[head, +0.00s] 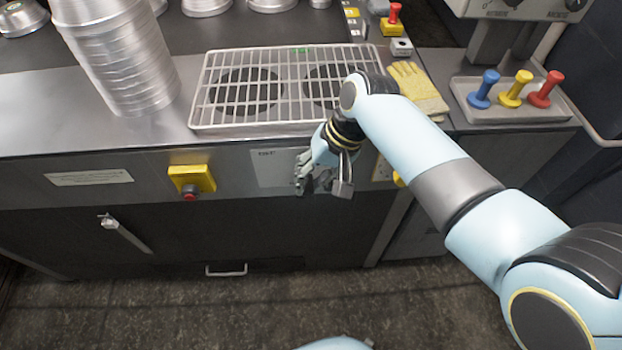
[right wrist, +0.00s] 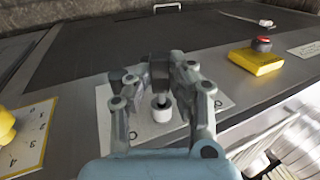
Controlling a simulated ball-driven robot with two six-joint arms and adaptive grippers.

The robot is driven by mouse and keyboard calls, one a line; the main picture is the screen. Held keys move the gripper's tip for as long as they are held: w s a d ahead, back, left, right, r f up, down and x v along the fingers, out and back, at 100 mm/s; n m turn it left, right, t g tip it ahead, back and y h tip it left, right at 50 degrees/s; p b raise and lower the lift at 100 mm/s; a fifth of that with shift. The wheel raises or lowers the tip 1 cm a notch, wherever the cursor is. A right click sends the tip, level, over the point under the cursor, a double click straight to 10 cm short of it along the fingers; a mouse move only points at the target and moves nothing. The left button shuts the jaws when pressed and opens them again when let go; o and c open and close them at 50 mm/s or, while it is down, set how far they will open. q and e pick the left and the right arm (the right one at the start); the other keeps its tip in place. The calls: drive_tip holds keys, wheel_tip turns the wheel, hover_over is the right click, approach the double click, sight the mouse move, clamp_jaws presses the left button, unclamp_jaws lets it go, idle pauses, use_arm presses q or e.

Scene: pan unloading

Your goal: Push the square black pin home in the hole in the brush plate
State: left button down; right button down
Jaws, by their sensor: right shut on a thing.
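My right gripper (head: 318,184) is in front of the counter's front panel, below the wire rack. In the right wrist view its fingers (right wrist: 163,72) are closed on a dark, square-sided block, which looks like the black pin (right wrist: 158,68). A white cylinder with a dark stem (right wrist: 162,108) shows between the fingers, in front of a pale plate. This pale plate (head: 270,168) also shows on the front panel beside the gripper in the head view. I cannot tell which part is the brush plate. The hole and the pin's tip are hidden. My left gripper is out of view.
A yellow box with a red button (head: 192,180) is on the panel to the left. A wire rack (head: 225,122), stacked metal pans (head: 125,60) and a yellow glove (head: 420,92) lie on the counter. A tray (head: 550,112) with coloured pegs stands right. The floor in front is clear.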

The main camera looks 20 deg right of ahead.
drive_tip(key=shift+w+d, duration=0.25)
drive_tip(key=shift+w, duration=0.85)
idle(0.5)
drive_tip(key=c, duration=1.1)
unclamp_jaws()
drive_tip(key=v, duration=1.2)
